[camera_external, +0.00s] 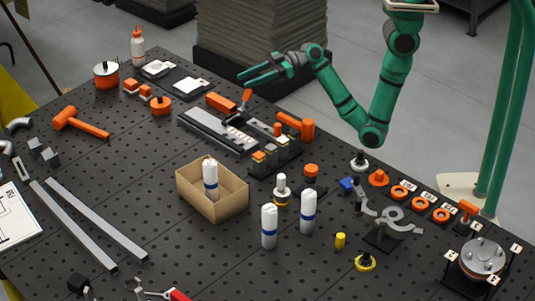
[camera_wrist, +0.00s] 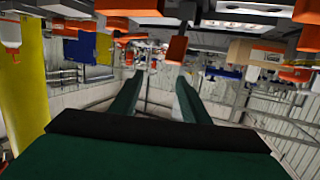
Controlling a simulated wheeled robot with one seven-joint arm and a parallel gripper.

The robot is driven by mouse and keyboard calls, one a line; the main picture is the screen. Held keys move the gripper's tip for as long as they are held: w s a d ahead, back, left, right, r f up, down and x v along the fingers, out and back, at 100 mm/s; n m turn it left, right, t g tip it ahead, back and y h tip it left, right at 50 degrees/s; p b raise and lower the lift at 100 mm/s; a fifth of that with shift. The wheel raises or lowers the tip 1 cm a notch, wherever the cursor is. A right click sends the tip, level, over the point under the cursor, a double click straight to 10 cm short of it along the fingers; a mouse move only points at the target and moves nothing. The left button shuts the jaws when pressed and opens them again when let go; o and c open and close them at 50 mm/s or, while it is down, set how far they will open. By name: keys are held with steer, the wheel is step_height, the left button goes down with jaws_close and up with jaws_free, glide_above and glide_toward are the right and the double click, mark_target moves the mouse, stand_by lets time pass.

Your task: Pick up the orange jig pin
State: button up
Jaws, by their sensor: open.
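Several orange parts lie on the black perforated bench (camera_external: 140,185). A flanged orange piece with a raised knob (camera_external: 378,178) at the right looks most like the orange jig pin, but I cannot tell for certain. A short orange knob (camera_external: 311,170) stands left of it. My gripper (camera_external: 242,76) is above the bench's far edge, pointing left, well away from both. In the wrist view my gripper (camera_wrist: 160,78) has its two green fingers apart, with nothing held between them. The wrist view looks upside down, with blurred bench items along its top; I cannot identify the pin there.
A cardboard box (camera_external: 228,207) holds a white bottle, and two more bottles (camera_external: 269,226) (camera_external: 308,211) stand beside it. A grey vise (camera_external: 218,130), an orange rings row (camera_external: 419,203) and a grey curved bracket (camera_external: 390,218) crowd the bench. An orange mallet (camera_external: 80,122) lies left.

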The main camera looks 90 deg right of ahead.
steer(key=s+a+f+n+g+y, duration=0.1)
steer(key=s+a+n+g+y, duration=0.3)
steer(key=a, duration=0.6)
steer(key=n+g+y, duration=0.1)
steer(key=n+g, duration=0.1)
steer(key=g, duration=0.1)
glide_toward(280, 125)
steer(key=x, duration=0.3)
steer(key=shift+w+a+f, duration=0.2)
steer(key=shift+w+f, duration=0.05)
steer(key=shift+f, duration=0.15)
steer(key=shift+d+f, duration=0.1)
steer(key=shift+f, duration=0.15)
steer(key=shift+x, duration=3.6)
steer(key=shift+w+d, duration=0.15)
jaws_close()
